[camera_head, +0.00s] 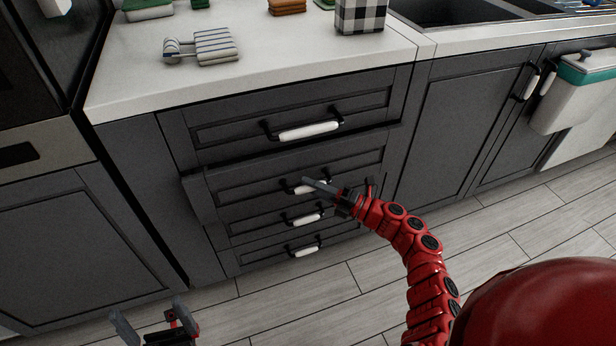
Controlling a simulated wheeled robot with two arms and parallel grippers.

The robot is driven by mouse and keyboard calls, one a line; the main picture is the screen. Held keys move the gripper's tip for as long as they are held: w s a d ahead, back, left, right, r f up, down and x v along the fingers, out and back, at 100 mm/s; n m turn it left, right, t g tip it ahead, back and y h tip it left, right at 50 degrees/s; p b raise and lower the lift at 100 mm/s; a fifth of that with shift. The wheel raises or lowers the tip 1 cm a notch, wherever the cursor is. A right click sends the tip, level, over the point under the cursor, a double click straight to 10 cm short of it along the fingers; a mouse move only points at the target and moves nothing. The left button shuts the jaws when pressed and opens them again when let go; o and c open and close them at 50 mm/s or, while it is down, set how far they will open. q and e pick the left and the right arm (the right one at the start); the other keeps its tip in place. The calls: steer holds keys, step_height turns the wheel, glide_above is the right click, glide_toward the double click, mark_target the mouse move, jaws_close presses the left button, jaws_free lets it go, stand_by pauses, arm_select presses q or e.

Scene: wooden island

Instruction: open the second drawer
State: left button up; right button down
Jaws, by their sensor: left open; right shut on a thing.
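The second drawer (260,188) is in a dark grey cabinet, below the top drawer (225,133). It stands out from the cabinet face, and its left side shows, so it is partly open. Its handle (293,187) has a white grip with dark ends. My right gripper (313,184) reaches in from the right and is shut on this handle, covering part of it. The top drawer and the two lower drawers look closed. My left gripper (152,322) is open and empty at the bottom left, low in front of the cabinet and away from the drawers.
The white countertop (270,74) holds a striped towel (203,46) and a checkered box (360,15). An oven (30,140) is at left. A bin (575,95) with a teal rim hangs on a right-hand cabinet door. The wood-plank floor (510,220) in front is clear.

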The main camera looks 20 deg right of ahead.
steer(key=s+d+p, duration=0.1)
steer(key=s+p, duration=0.7)
steer(key=s, duration=2.4)
steer(key=c, duration=0.7)
jaws_free()
